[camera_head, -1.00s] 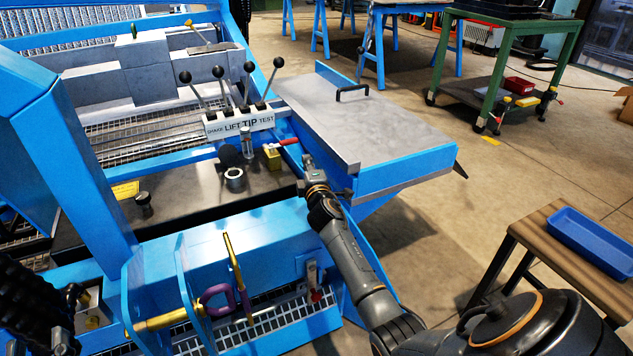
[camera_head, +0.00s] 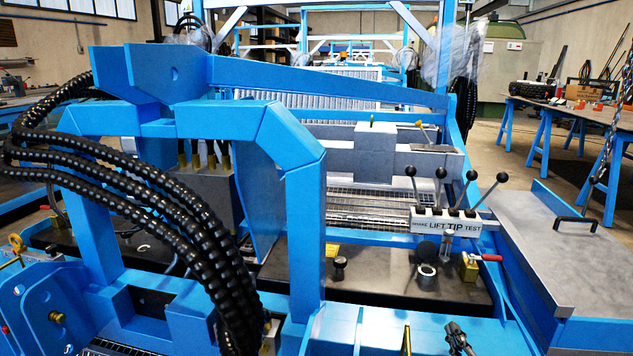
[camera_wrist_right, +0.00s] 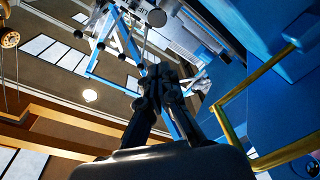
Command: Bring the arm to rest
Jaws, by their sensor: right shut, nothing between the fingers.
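My right gripper (camera_head: 458,338) shows at the bottom edge of the head view, right of centre, in front of the blue machine frame (camera_head: 307,235). Only its tip end is in view there; the rest of the arm is out of the picture. In the right wrist view its fingers (camera_wrist_right: 158,75) are together with nothing between them. That view looks upward past the fingers to the lever knobs and the ceiling. My left gripper does not show in either view.
Black-knobbed levers stand behind the panel marked LIFT TIP TEST (camera_head: 447,222). A metal ring (camera_head: 426,276) and a red-handled valve (camera_head: 470,265) sit on the dark shelf. Thick black hoses (camera_head: 150,205) cross the left. A grey-topped side table (camera_head: 570,245) is at right.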

